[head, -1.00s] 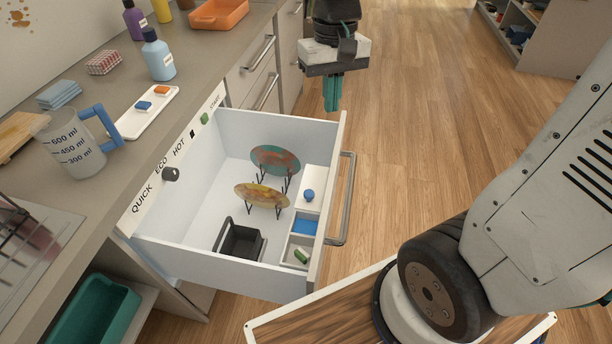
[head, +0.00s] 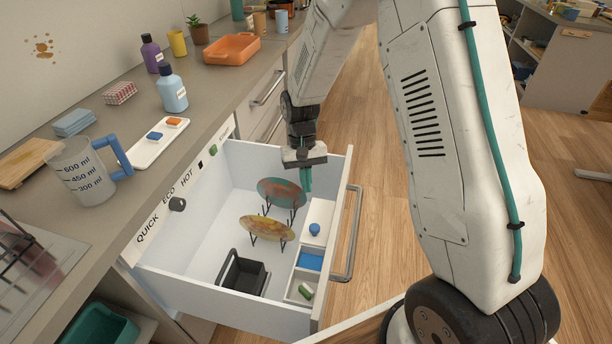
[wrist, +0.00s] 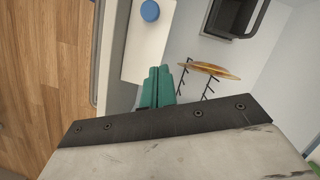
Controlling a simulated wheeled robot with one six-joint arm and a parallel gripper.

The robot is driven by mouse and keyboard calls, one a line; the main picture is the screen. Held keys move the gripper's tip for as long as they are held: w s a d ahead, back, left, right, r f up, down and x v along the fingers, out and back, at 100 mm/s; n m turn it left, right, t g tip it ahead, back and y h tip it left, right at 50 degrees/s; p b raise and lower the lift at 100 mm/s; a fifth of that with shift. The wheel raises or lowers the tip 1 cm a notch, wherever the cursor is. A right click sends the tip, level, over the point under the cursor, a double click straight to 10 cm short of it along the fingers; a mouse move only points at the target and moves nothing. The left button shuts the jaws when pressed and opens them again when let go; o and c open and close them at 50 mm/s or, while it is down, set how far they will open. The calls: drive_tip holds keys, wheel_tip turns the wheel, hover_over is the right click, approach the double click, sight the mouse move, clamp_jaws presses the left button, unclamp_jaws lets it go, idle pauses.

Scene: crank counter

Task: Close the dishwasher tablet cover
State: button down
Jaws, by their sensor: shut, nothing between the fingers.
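The white tablet cover (head: 318,217) with its blue knob (head: 314,229) lies at the back of the narrow tray along the right side of the open drawer. In front of it two tray compartments are uncovered, one with a blue tablet (head: 311,261) and one with a green tablet (head: 306,292). My gripper (head: 306,182) is shut and empty, pointing down at the back right of the drawer, behind the knob. In the wrist view the teal fingertips (wrist: 160,72) are together beside the cover's end (wrist: 147,45), and the blue knob (wrist: 150,10) is farther off. Contact cannot be told.
Two plates (head: 267,228) stand in racks in the drawer, left of the cover. A black holder (head: 242,273) sits in front of them. The drawer's front wall and handle (head: 348,235) are on the right. The counter carries a jug (head: 82,172), bottles and a white dish (head: 157,144).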

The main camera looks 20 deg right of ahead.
hover_over(310, 221)
drive_tip(key=w, duration=0.2)
wheel_tip(310, 221, down, 5)
drive_tip(key=shift+w+d+f, duration=0.15)
drive_tip(key=shift+s, duration=1.15)
drive_tip(key=shift+s+a+f, duration=0.1)
drive_tip(key=shift+s+a, duration=0.15)
drive_tip(key=shift+s, duration=0.3)
